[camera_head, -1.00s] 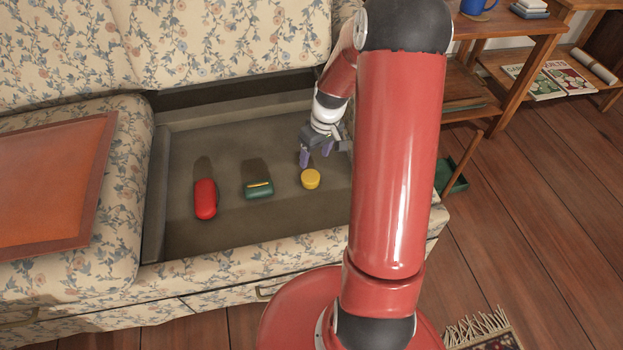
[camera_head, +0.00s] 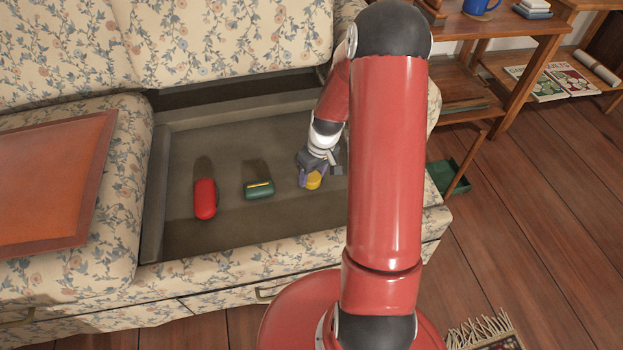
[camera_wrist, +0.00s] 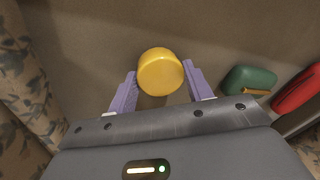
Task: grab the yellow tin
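The yellow tin (camera_head: 314,181) is small and round and lies on the floor of the sofa's open storage well. In the wrist view the yellow tin (camera_wrist: 160,72) sits at the mouth of my gripper (camera_wrist: 158,84). The two purple fingers are spread, one on each side, with small gaps to the tin. In the head view my gripper (camera_head: 312,176) is low over the tin and hides part of it.
A green case (camera_head: 259,189) with a yellow strip and a red case (camera_head: 205,199) lie left of the tin in the well. The well's front edge is the floral sofa base (camera_head: 225,262). An orange cushion (camera_head: 50,185) lies at the left.

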